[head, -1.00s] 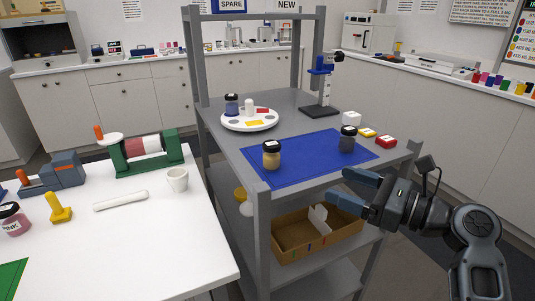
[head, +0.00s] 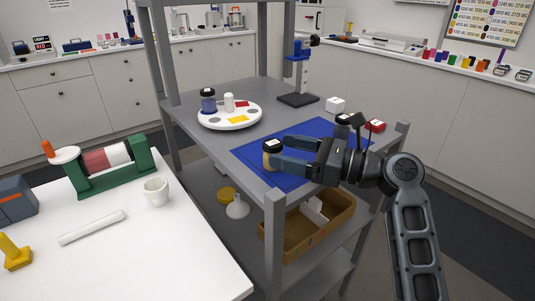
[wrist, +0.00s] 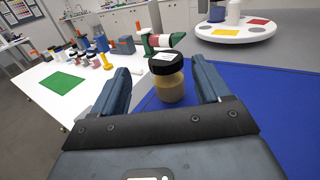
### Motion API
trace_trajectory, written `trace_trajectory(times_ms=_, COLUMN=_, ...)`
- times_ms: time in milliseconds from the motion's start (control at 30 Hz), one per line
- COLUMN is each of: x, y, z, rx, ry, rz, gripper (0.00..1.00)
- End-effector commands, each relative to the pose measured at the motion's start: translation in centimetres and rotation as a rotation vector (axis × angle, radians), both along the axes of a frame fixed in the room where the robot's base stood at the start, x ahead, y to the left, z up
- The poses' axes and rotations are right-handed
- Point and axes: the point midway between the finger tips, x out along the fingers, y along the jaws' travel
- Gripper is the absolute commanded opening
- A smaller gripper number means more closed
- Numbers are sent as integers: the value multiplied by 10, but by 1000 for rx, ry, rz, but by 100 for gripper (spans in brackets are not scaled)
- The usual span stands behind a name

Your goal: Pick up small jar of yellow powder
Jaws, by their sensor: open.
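The small jar of yellow powder (head: 269,158) stands upright on the blue mat (head: 309,133) near the mat's front left corner. Its black lid with a white label and its tan-yellow contents show clearly in the wrist view (wrist: 167,80). My gripper (head: 277,156) is open and level with the jar. In the wrist view the two blue-grey fingers (wrist: 165,82) lie to either side of the jar, with gaps visible. In the head view the fingers hide part of the jar's right side.
A dark-lidded jar (head: 342,119) stands behind my gripper, mostly hidden. A white round tray (head: 207,124) with a blue jar (head: 208,100) is at the back left. White (head: 335,104) and red (head: 375,125) blocks sit at the right. A shelf post (head: 274,240) rises in front.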

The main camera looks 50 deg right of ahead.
Motion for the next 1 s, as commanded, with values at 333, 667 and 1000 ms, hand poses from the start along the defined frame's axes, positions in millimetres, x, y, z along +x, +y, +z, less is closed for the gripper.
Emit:
trace_trajectory(times_ms=333, x=44, y=3, z=4, rx=0, ry=0, rz=2, gripper=76)
trace_trajectory(times_ms=667, x=59, y=7, z=2, rx=0, ry=1, rz=0, gripper=76)
trace_trajectory(times_ms=1000, x=59, y=7, z=2, rx=0, ry=1, rz=0, gripper=52)
